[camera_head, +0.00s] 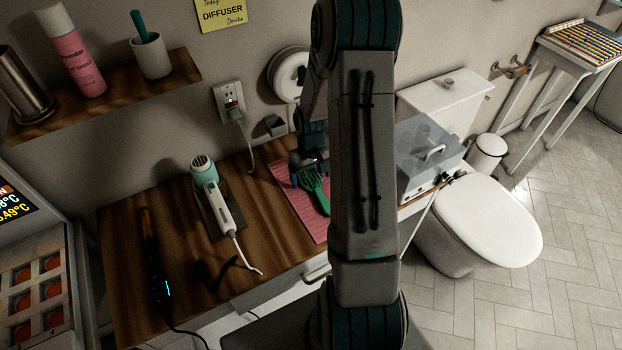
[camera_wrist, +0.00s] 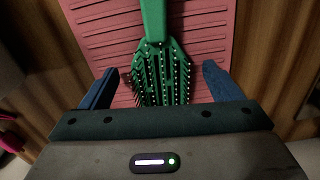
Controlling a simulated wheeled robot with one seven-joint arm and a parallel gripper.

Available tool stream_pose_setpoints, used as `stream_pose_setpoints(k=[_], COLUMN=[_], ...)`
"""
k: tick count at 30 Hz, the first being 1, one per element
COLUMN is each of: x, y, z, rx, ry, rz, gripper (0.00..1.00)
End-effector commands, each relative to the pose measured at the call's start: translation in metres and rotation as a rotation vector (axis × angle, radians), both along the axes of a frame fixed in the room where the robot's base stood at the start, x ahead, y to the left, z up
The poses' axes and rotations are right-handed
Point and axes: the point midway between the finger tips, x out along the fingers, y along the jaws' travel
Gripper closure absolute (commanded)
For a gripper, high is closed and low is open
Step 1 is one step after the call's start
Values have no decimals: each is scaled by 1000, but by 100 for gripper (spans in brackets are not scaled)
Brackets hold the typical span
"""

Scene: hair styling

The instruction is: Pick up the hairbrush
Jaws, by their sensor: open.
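A green hairbrush (camera_head: 314,186) lies on a pink ridged mat (camera_head: 291,199) on the wooden counter, partly hidden behind my arm in the head view. In the wrist view the hairbrush (camera_wrist: 154,30) has its bristled head toward me and its handle running away at the top. My gripper (camera_wrist: 160,85) is open, with one blue finger on each side of the brush head and a gap on both sides. In the head view my gripper (camera_head: 306,168) is low over the mat at the brush head. I cannot tell how high it is above the mat.
A hair dryer (camera_head: 208,185) and a dark styling wand (camera_head: 156,260) with a cord lie left on the counter (camera_head: 125,235). A clear lidded box (camera_head: 428,160) stands right, before the toilet (camera_head: 490,220). A shelf (camera_head: 180,80) hangs at upper left.

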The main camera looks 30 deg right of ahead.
Motion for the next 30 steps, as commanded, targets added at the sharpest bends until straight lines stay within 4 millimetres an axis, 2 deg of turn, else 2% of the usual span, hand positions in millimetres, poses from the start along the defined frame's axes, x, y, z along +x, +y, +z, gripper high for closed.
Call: stream_pose_setpoints(k=[8,13,14,23,30], x=[0,0,0,0,1], y=[0,0,0,0,0], z=[-3,-3,-3,-2,10], rx=[0,0,0,0,0], ry=[0,0,0,0,-2], rz=[0,0,0,0,-2], gripper=[15,59,64,64,64])
